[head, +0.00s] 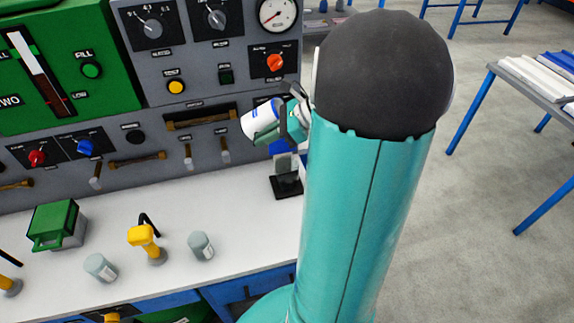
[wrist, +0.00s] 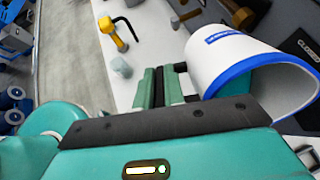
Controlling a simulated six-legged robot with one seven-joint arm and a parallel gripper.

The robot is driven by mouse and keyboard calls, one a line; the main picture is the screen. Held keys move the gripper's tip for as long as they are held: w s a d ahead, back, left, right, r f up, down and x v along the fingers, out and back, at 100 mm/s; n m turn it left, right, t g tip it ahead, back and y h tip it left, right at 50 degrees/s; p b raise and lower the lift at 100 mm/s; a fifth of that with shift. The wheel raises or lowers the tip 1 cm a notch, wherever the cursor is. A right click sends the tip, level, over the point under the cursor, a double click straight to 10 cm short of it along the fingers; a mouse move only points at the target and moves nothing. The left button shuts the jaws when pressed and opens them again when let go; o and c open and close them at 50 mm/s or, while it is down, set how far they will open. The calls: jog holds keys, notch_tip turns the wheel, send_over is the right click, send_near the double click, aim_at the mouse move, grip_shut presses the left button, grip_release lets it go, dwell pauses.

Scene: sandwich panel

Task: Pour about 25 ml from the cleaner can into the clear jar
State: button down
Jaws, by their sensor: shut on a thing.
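The cleaner can (head: 258,121), white with blue bands, is held up in front of the grey panel, lying tilted well over. My gripper (head: 290,118) is shut on it, partly hidden behind my arm. In the wrist view the can (wrist: 232,52) fills the upper right beside my fingers (wrist: 168,86). Two pale grey translucent jars stand on the white bench: one jar (head: 201,246) right of a yellow tap and another jar (head: 100,267) left of it. I cannot tell which is the task's clear jar. The can is above and to the right of both. No liquid stream shows.
The yellow tap (head: 144,238) stands between the jars. A green box (head: 57,222) sits at the left of the bench (head: 235,258). A dark square base (head: 287,187) stands below the can. The panel (head: 215,95) with knobs and handles rises close behind.

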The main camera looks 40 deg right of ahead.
jog(key=shift+s+f+t+y, duration=0.1)
jog(key=shift+f+t+y, duration=0.2)
jog(key=shift+t+y, duration=0.2)
jog(key=shift+s+d+r+t+y, duration=0.1)
jog(key=shift+d+r+t+y, duration=0.05)
jog(key=shift+r+t+y, duration=0.4)
jog(key=shift+f, duration=0.1)
jog(key=shift+f+t+y, duration=0.35)
jog(key=shift+t+y, duration=0.2)
jog(key=shift+y, duration=0.1)
jog(key=shift+w, duration=0.35)
jog(key=shift+a+r, duration=0.1)
jog(key=shift+a, duration=0.45)
dwell(1.0)
jog(key=shift+w, duration=0.1)
